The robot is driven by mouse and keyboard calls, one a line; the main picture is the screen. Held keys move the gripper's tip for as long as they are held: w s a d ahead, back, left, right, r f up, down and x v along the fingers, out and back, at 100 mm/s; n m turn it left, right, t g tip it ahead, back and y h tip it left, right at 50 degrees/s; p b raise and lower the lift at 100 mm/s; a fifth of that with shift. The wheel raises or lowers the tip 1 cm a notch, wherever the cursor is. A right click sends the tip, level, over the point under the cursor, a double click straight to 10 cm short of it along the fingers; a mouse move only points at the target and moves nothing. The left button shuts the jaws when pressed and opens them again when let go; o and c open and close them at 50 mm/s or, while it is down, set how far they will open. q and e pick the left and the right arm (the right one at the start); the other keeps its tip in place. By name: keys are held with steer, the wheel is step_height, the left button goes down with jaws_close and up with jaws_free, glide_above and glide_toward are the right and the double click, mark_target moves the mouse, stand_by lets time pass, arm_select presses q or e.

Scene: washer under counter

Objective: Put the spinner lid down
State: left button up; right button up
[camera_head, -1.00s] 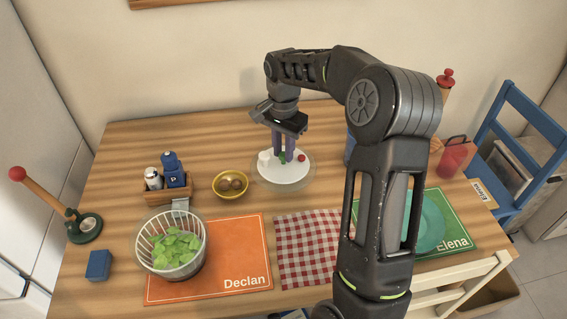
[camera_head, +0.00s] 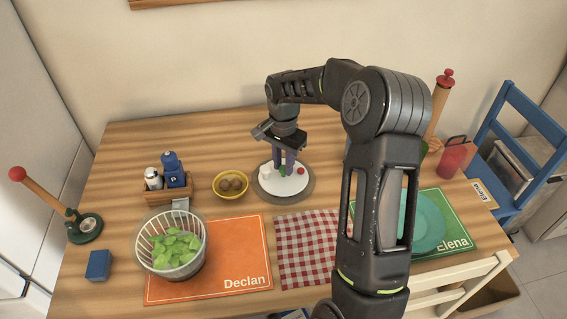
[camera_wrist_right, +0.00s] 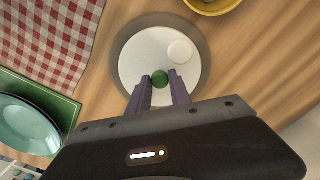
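The spinner lid (camera_head: 283,190) is a white disc with a clear greyish rim, a green knob in the middle, a white round piece and a red piece on top. It lies flat at or very near the tabletop, right of the yellow bowl; I cannot tell if it touches. My right gripper (camera_head: 285,165) points down over it, its purple fingers on either side of the green knob. In the right wrist view the lid (camera_wrist_right: 137,65) shows with the knob (camera_wrist_right: 160,78) between the fingertips (camera_wrist_right: 160,86). My left gripper is not in view.
The spinner bowl (camera_head: 172,262) with green leaves stands at the front left, partly on the orange mat (camera_head: 235,255). A yellow bowl (camera_head: 230,185) is just left of the lid. A bottle caddy (camera_head: 167,190) is farther left. A checkered cloth (camera_head: 305,260) lies in front.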

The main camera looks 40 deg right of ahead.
steer(key=o, duration=0.4)
step_height(320, 180, up, 12)
steer(key=shift+r, duration=0.2)
stand_by(0.4)
stand_by(0.8)
